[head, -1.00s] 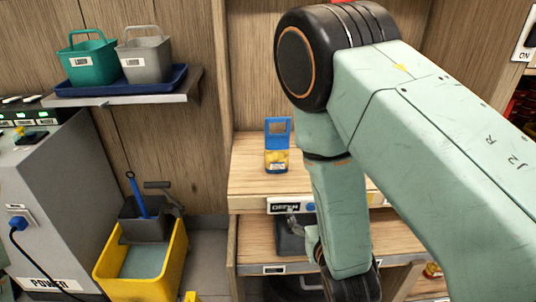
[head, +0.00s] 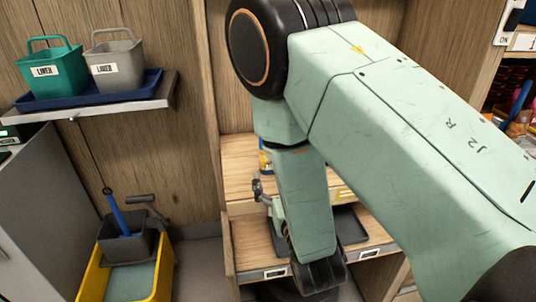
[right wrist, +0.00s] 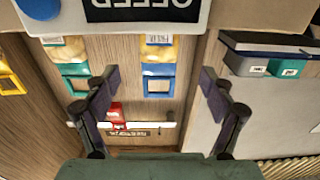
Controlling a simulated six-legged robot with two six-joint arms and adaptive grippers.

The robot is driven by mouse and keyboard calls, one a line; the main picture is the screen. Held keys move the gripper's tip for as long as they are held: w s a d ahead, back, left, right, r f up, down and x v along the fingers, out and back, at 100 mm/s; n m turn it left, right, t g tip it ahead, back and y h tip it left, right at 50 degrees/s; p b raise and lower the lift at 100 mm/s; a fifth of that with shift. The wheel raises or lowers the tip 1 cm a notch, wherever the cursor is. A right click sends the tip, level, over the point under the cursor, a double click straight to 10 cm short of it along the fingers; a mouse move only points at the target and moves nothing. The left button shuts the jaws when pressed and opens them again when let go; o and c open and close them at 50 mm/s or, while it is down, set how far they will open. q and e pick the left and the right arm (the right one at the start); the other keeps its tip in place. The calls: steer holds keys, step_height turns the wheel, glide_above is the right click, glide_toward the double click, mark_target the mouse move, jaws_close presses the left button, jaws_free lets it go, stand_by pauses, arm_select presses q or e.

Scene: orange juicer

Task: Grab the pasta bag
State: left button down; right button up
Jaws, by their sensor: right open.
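Several clear bags of yellowish contents with coloured frame tops stand on the wooden shelf; which one is pasta I cannot tell. In the right wrist view, which is upside down, a blue-topped bag (right wrist: 158,52) and a teal-topped bag (right wrist: 66,48) show beyond my right gripper (right wrist: 158,80). The gripper is open and empty, apart from both bags. In the head view only a sliver of the blue-topped bag (head: 264,162) shows; my right arm hides the rest. My right gripper (head: 264,192) shows partly, just in front of the shelf. My left gripper is not in view.
A lower shelf (head: 250,243) holds a dark tray. At left are a wall shelf (head: 125,108) with green and grey bins and a yellow mop bucket (head: 162,275). A wooden partition (head: 208,120) stands beside the shelves.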

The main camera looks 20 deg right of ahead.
steer(key=shift+w+d, duration=0.1)
steer(key=shift+w, duration=0.25)
steer(key=shift+w+a+r, duration=0.15)
steer(key=shift+w+a, duration=0.05)
steer(key=shift+w, duration=0.65)
steer(key=w+d, duration=0.1)
steer(key=w, duration=0.1)
steer(key=w+d+b, duration=0.1)
steer(key=w, duration=0.1)
steer(key=shift+d, duration=0.2)
steer(key=shift+w, duration=0.3)
steer(key=shift+w+a, duration=0.2)
steer(key=shift+a, duration=0.05)
steer(key=shift+d, duration=0.25)
steer(key=shift+c, duration=1.2)
steer(key=shift+a, duration=0.2)
steer(key=c, duration=0.4)
steer(key=shift+d, duration=0.1)
steer(key=c, duration=0.5)
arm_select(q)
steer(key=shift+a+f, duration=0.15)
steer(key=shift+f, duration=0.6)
arm_select(e)
steer(key=shift+c, duration=0.6)
